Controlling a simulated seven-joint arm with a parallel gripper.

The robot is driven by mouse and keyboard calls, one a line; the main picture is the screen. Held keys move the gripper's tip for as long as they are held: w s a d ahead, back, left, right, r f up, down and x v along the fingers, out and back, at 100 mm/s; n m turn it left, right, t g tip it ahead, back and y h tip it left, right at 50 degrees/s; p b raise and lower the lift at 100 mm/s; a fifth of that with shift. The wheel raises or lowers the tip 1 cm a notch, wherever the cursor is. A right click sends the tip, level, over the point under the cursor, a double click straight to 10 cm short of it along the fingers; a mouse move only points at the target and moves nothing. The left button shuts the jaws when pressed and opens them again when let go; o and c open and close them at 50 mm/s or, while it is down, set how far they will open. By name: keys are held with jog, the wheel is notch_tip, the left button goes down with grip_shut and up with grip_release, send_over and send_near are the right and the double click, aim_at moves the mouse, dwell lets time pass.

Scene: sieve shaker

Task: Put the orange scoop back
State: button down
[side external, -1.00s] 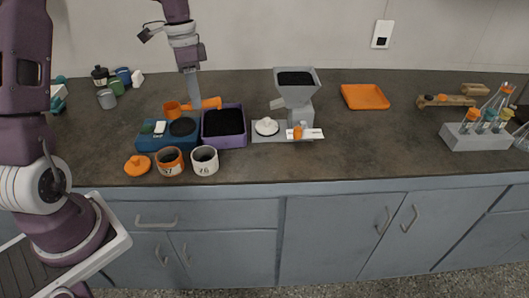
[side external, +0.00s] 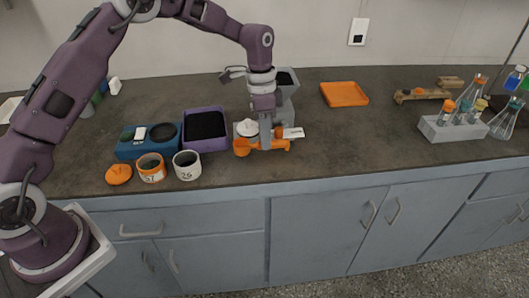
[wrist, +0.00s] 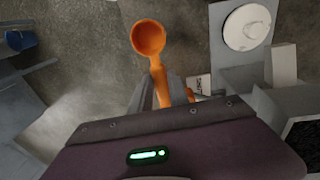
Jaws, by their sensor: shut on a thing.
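The orange scoop (side external: 243,147) is held in my gripper (side external: 265,143), in front of the grey hopper in the side view. Its bowl points left and its handle extends to the right past the fingers. In the wrist view, the round bowl of the scoop (wrist: 148,38) shows ahead of my gripper (wrist: 162,95), and the fingers are shut around the handle. How high the scoop is above the counter is hard to tell. A small orange item (side external: 279,132) and a white card (side external: 294,132) lie just behind it.
A white round dish (side external: 247,128) sits beside the grey hopper (side external: 287,95). To the left are a purple tray (side external: 206,148), a blue unit (side external: 128,150), two labelled pots and an orange lid (side external: 118,175). An orange tray (side external: 344,94) lies farther right; counter before it is clear.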

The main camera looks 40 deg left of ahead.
notch_tip(320, 180, down, 6)
jog(key=shift+r, duration=0.2)
jog(key=shift+f, duration=0.1)
jog(key=c, duration=1.3)
grip_release()
jog(key=shift+o, duration=0.2)
notch_tip(320, 180, up, 12)
jog(key=a, duration=0.1)
jog(key=shift+w+a, duration=0.15)
jog(key=shift+w, duration=0.15)
